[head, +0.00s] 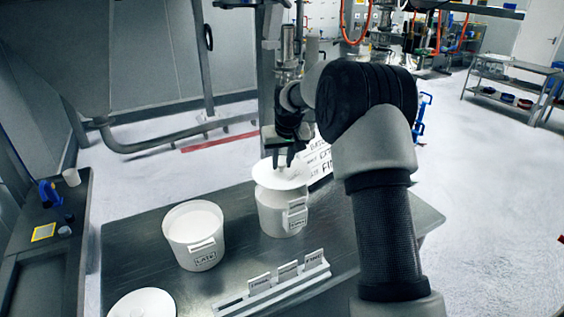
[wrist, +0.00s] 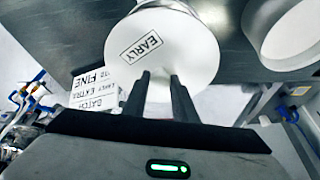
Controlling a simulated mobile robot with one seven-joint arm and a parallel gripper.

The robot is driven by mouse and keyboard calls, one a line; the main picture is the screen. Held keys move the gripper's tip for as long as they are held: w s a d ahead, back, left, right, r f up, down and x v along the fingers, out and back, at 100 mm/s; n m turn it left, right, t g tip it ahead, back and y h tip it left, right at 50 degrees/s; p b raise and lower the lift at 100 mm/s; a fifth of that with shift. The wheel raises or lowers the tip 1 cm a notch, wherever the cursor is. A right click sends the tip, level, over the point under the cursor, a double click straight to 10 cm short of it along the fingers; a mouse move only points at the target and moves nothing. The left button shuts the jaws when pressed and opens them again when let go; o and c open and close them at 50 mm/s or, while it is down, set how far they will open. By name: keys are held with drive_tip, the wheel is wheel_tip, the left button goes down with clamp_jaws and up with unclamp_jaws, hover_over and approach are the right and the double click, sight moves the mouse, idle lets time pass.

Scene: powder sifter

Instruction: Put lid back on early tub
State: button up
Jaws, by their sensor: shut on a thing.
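My gripper (head: 283,160) is shut on the knob of a round white lid (head: 270,180). In the wrist view the fingers (wrist: 160,78) reach the lid (wrist: 185,50), which bears an EARLY label. The lid is over a white tub (head: 281,212) on the steel table and looks shifted slightly left of it. The lid hides the tub's mouth, and I cannot tell whether lid and rim touch. To the left stands an open tub labelled LATE (head: 196,240), full of white powder; an open tub (wrist: 290,35) also shows at the wrist view's right edge.
Another white lid (head: 143,303) lies at the table's front left. A rack with several label cards (head: 288,272) sits at the front. A printed batch sign (head: 321,158) stands behind the covered tub. The table (head: 385,222) is bare at its right end.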

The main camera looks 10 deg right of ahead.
sight(283, 174)
drive_tip(key=shift+w, duration=0.2)
drive_tip(key=shift+s+f+b, duration=0.2)
drive_tip(key=shift+f+b, duration=0.4)
drive_tip(key=shift+f, duration=0.05)
drive_tip(key=shift+w+f+b, duration=0.1)
drive_tip(key=shift+f+b, duration=1.35)
drive_tip(key=shift+f, duration=0.95)
drive_tip(key=shift+f+b, duration=0.15)
drive_tip(key=shift+b, duration=0.15)
drive_tip(key=o, duration=1.6)
drive_tip(key=shift+r+p, duration=2.2)
drive_tip(key=shift+r, duration=1.3)
